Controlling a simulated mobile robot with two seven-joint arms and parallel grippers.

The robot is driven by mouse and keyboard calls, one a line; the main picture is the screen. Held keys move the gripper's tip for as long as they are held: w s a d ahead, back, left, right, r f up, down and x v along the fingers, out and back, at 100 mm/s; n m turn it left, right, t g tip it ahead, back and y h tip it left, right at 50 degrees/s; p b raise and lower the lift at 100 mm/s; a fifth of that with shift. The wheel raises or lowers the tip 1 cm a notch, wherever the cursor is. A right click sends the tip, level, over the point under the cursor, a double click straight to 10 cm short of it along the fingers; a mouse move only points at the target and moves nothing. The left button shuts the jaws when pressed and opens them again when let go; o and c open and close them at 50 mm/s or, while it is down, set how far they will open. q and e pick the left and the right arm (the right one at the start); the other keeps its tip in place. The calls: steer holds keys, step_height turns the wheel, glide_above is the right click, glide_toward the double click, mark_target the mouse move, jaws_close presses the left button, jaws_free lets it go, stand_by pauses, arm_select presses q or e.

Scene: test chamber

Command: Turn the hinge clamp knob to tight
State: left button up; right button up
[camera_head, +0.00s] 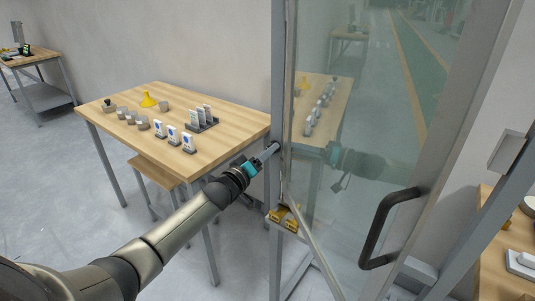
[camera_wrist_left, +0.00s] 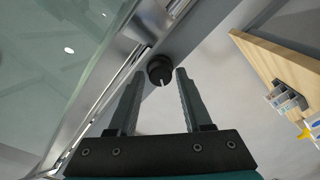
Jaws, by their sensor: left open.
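In the left wrist view a black round knob (camera_wrist_left: 158,69) with a pale line on its face sits on the grey door frame. My left gripper (camera_wrist_left: 159,92) is open, and the knob appears between its two fingertips, with a gap on each side. I cannot tell whether the tips reach its depth. In the head view my left gripper (camera_head: 266,154) is at the grey post (camera_head: 277,80) on the hinge side of the glass door (camera_head: 345,130). The knob cannot be made out there. My right gripper is not in view.
Brass-coloured blocks (camera_head: 284,217) sit on the frame below my gripper. A black handle (camera_head: 381,228) is on the door. A wooden table (camera_head: 215,150) with small items stands left of the post, and another wooden table (camera_head: 497,238) is at the right.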

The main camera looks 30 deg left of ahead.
arm_select(q)
steer(key=shift+w, duration=0.35)
jaws_close()
stand_by(0.3)
